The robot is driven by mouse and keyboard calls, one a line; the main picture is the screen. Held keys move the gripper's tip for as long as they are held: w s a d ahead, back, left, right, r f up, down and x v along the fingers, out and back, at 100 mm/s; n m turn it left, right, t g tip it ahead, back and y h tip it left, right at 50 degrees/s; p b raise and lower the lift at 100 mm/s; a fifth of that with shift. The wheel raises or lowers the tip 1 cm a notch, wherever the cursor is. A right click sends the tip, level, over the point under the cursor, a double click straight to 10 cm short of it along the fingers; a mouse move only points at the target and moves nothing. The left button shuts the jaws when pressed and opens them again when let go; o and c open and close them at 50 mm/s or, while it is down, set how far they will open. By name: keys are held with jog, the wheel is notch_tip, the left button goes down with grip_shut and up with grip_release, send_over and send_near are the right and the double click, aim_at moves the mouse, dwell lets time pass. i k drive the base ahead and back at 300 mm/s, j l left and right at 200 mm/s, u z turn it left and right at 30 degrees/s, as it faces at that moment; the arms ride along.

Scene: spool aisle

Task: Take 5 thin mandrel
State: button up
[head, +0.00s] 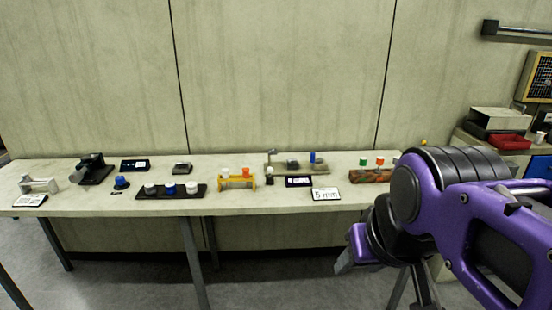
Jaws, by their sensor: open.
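A card reading "5 mm" (325,194) leans at the front edge of the long table. Behind it is a low grey fixture (290,163) with a blue upright piece (312,157). A small dark post with a pale top (269,176) stands left of the card. I cannot tell which piece is the thin mandrel. My gripper (384,275) hangs in front of the table at the right, below the tabletop in the picture. It is open, apart from the things on the table, and partly hidden by my purple arm.
The table (225,205) also holds a yellow rack (238,181) with white and orange pieces, a dark tray (150,194) with capped pieces, and a brown block (370,176) with green and red caps. A black device (93,168) stands left. A side bench (500,148) is at right.

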aim_at(363, 161)
jog(key=i+l+z, duration=0.1)
jog(key=i+l, duration=0.15)
jog(key=i, duration=0.15)
jog(key=i+l+z, duration=0.15)
jog(key=i, duration=0.3)
jog(key=i+l+z, duration=0.1)
jog(key=i+l, duration=0.15)
jog(key=i, duration=0.15)
jog(key=i+l+z, duration=0.15)
jog(key=i, duration=0.3)
